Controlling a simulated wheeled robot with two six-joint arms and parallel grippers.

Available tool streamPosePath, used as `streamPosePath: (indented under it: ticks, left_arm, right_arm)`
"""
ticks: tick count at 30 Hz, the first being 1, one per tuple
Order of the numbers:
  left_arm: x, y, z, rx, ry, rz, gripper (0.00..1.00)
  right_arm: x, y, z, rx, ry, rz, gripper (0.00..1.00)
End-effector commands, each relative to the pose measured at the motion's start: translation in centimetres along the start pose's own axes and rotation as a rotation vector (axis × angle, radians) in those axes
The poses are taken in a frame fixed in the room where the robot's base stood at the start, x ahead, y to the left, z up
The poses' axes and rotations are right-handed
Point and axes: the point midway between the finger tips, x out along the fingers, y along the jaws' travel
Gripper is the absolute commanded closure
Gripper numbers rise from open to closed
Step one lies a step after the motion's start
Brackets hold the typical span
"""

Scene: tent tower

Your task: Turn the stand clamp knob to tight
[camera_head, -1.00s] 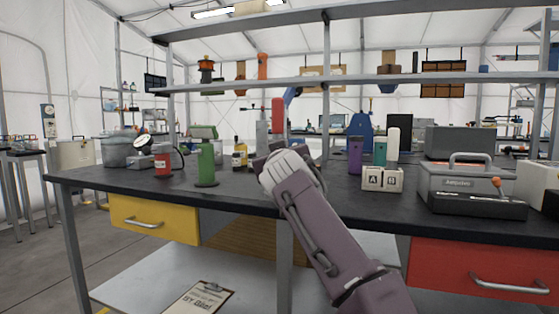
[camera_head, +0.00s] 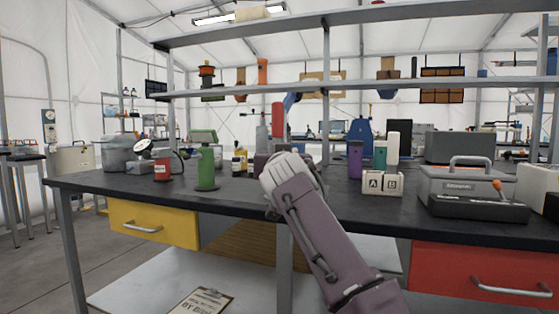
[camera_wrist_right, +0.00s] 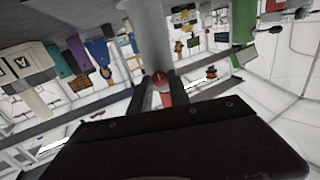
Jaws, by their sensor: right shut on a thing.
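My right gripper (camera_head: 272,160) reaches away over the bench's front edge, and my wrist and hand hide its fingertips in the head view. In the right wrist view, which is upside down, its two dark fingers (camera_wrist_right: 160,88) stand either side of a small red part, which I take to be the stand clamp knob (camera_wrist_right: 161,82). The fingers are shut on it. A thick grey post (camera_wrist_right: 148,35) runs close beside the fingertips. In the head view a red cylinder (camera_head: 278,119) rises just behind the gripper. The knob's marking cannot be read. My left gripper is not in view.
A purple bottle (camera_head: 355,160), white lettered blocks (camera_head: 382,183) and a grey case (camera_head: 465,185) stand right. A metal shelf (camera_head: 400,81) spans above.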

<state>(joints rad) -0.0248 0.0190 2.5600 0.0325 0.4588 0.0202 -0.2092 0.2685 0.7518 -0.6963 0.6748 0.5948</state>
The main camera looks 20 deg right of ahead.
Motion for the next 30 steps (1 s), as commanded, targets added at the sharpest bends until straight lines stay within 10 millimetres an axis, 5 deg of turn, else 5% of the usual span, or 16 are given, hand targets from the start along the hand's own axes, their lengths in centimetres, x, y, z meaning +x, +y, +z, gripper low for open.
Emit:
streamPosePath:
  ticks: [3,4,6,17,30]
  left_arm:
    - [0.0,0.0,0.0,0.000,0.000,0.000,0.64]
    - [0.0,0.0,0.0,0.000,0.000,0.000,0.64]
    - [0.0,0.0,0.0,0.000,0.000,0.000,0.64]
    - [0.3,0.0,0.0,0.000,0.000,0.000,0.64]
    - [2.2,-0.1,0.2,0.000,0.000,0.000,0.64]
  right_arm:
    - [0.0,0.0,0.1,-0.001,-0.002,0.001,1.00]
    - [0.0,0.0,0.1,-0.001,-0.002,0.001,0.75]
    - [0.0,0.0,0.1,-0.001,-0.002,0.000,0.55]
    - [-0.5,0.0,0.1,-0.001,0.000,-0.001,0.55]
    - [-8.6,-0.1,0.1,-0.002,-0.001,-0.003,0.55]
